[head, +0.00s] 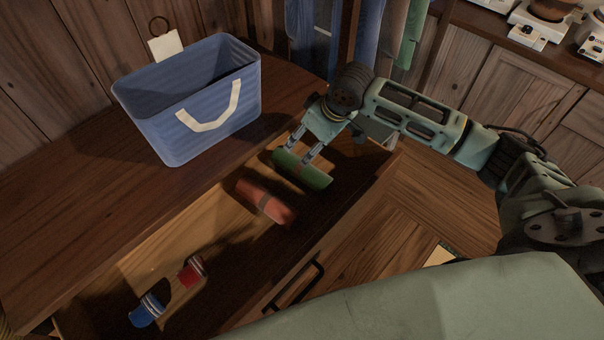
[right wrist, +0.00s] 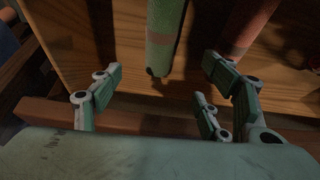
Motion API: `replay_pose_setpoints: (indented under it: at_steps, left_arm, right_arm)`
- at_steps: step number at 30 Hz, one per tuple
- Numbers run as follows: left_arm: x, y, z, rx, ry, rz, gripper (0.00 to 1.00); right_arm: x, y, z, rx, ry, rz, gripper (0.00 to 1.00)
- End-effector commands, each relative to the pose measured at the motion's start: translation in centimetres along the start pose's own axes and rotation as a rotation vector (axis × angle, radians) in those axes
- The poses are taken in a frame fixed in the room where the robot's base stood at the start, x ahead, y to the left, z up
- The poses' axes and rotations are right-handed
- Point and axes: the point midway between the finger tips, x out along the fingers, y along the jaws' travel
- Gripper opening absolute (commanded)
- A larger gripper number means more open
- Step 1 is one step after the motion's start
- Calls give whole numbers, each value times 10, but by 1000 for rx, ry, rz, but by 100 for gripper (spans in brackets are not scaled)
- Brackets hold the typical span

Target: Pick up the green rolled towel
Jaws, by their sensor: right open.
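The green rolled towel (head: 316,178) lies in the open drawer, near its far right end. It has a darker band around its middle. My right gripper (head: 300,152) is open, with its fingertips at or just above the towel; I cannot tell whether they touch it. In the right wrist view the green towel (right wrist: 163,40) shows at the top, between the spread fingers of the right gripper (right wrist: 156,92) but farther out. Its upper end is cut off by the frame. My left gripper is not in view.
An orange-red rolled towel (head: 264,201) lies beside the green one in the drawer (head: 165,248). Red (head: 191,270) and blue (head: 147,310) rolled items lie at the near left. A blue basket (head: 165,130) stands on the top behind. The drawer front has a dark handle (head: 296,288).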

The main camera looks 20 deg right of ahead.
Motion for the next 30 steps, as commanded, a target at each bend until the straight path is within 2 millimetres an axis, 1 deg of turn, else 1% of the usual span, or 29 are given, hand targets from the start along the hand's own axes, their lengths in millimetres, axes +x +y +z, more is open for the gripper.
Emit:
replay_pose_setpoints:
  at_steps: [1, 3, 9, 11, 17, 23, 30]
  left_arm:
    - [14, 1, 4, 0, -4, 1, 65]
    - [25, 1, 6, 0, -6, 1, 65]
    - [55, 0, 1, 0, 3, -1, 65]
    - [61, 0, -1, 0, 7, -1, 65]
    - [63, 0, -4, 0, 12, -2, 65]
    - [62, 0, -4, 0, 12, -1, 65]
    - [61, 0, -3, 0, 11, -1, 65]
  right_arm:
    - [13, 0, 5, 0, 0, 0, 70]
    - [24, 0, 10, 0, 0, 0, 70]
    - [51, 0, 21, 0, 0, 0, 70]
    - [56, 0, 23, 0, 0, 0, 70]
    - [67, -1, 24, 1, 0, -1, 70]
    - [89, -1, 25, 1, -2, -2, 70]
    - [124, -2, 30, 2, -1, -1, 70]
